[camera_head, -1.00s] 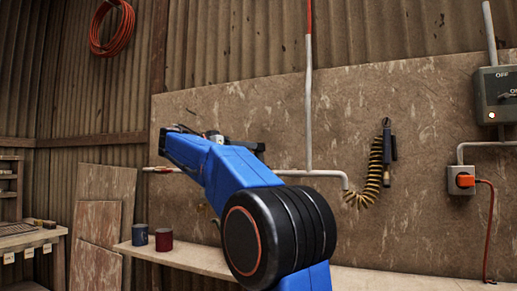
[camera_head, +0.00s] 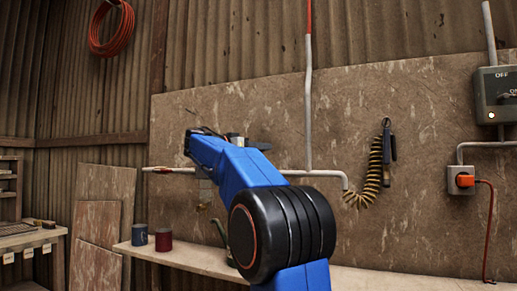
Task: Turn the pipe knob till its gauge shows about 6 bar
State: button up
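A pale pipe (camera_head: 308,110) comes down the wall board and joins a horizontal pipe run (camera_head: 318,173). My blue arm stands in front of the left part of that run. The knob and its gauge cannot be made out; my arm covers part of the pipe where they may be. The far end of my arm is near the horizontal pipe, but my gripper's fingers cannot be seen. I cannot tell whether anything is touched.
A shelf (camera_head: 400,280) runs below the board, with a blue mug (camera_head: 139,235) and a red mug (camera_head: 163,240) at left. A coiled hose (camera_head: 372,180) hangs right of my arm. A switch box (camera_head: 496,95) and a socket with orange plug (camera_head: 462,181) are at far right.

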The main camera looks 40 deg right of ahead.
jog(key=c, duration=0.6)
jog(key=shift+c, duration=0.2)
jog(key=shift+w+m+g, duration=0.1)
jog(key=shift+m+g, duration=0.2)
jog(key=shift+g, duration=0.2)
jog(key=m+g, duration=0.1)
jog(key=g, duration=0.1)
jog(key=m+g+y, duration=0.1)
jog(key=m+g, duration=0.1)
jog(key=shift+f+g+y, duration=0.1)
jog(key=shift+g+y, duration=0.2)
jog(key=shift+g, duration=0.1)
jog(key=shift+m+g+y, duration=1.5)
jog(key=shift+m+g, duration=0.4)
jog(key=shift+g, duration=0.4)
jog(key=shift+m+g+y, duration=0.3)
jog(key=shift+g, duration=0.1)
jog(key=o, duration=1)
jog(key=shift+o, duration=0.2)
